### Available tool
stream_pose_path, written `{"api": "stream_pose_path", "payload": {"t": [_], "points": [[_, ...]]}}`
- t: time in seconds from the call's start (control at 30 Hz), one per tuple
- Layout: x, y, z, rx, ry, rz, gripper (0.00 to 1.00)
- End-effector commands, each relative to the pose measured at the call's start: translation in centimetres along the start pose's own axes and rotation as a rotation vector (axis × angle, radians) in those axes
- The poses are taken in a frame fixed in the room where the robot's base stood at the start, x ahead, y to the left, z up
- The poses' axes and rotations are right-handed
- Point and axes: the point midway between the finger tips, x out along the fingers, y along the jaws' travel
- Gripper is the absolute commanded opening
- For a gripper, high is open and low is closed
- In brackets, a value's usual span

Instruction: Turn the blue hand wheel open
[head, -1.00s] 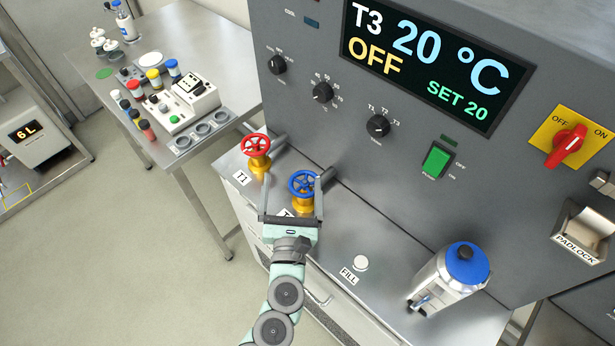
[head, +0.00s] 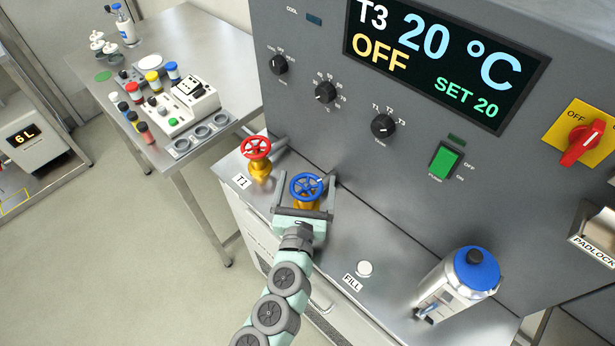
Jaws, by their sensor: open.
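The blue hand wheel (head: 306,187) sits on a yellow valve body on the steel ledge, in front of the grey panel. My gripper (head: 306,190) is open, with one finger on the left side of the blue wheel and one on the right. Whether the fingers touch the rim I cannot tell. The gripper's palm hides most of the yellow body and the label below the wheel.
A red hand wheel (head: 257,148) on a yellow valve, labelled T1, stands close to the left. A fill port (head: 364,269) and a steel canister with a blue lid (head: 477,268) are to the right. The grey panel (head: 330,130) rises behind.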

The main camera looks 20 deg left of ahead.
Motion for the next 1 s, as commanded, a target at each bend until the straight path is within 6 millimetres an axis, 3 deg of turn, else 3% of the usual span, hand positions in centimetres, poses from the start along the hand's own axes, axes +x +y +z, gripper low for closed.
{"api": "stream_pose_path", "payload": {"t": [0.2,0.53,1.0], "points": [[1.9,0.1,-0.1,0.000,0.002,0.002,0.94],[2.1,0.1,-0.1,0.001,0.002,0.002,0.93],[2.1,0.1,-0.1,0.001,0.002,0.003,0.55]]}}
